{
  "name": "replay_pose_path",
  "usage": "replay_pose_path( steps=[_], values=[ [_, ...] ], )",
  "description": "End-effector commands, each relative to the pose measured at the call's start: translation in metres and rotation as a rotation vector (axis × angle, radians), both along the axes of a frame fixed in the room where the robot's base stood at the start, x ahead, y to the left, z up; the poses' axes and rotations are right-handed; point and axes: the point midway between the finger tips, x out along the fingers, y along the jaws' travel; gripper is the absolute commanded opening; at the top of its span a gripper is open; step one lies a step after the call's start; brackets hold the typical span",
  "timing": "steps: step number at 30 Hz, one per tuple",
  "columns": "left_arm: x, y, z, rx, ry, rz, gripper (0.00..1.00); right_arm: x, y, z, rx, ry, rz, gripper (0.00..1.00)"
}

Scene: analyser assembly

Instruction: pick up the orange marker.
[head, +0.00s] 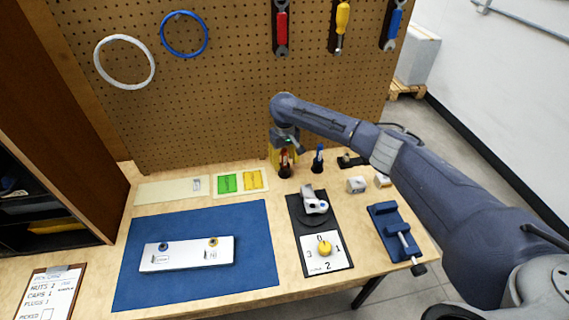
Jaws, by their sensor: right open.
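A red-orange marker (284,156) stands upright in a small dark holder (285,170) at the back of the table, below the pegboard. It is small in this view and partly hidden by my right gripper. My right gripper (287,146) is open and points down at the top of this marker. I cannot tell whether its fingers are around the marker or just above it. My left gripper is not in view.
A blue marker (319,153) stands in a dark holder just to the right. Green and yellow trays (254,179) lie to the left. A dial panel (325,252), a blue vise (391,228) and a blue mat (190,288) are nearer.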

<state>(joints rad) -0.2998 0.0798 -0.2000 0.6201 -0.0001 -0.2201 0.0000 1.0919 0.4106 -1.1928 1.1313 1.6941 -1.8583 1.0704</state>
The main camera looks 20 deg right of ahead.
Motion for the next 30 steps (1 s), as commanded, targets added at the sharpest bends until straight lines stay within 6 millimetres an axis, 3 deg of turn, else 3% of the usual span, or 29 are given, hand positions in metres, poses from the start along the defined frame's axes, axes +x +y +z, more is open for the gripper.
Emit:
replay_pose_path(
  steps=[3,15,30],
  values=[
    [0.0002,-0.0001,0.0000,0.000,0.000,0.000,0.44,0.0001,0.0002,0.0003,0.000,0.000,0.000,0.45],
    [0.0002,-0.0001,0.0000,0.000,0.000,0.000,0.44,0.0001,0.0002,0.0005,0.000,0.000,0.000,0.00],
    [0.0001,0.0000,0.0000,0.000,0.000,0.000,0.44,0.0002,0.0002,0.0007,0.000,0.000,0.000,0.00]
  ],
)
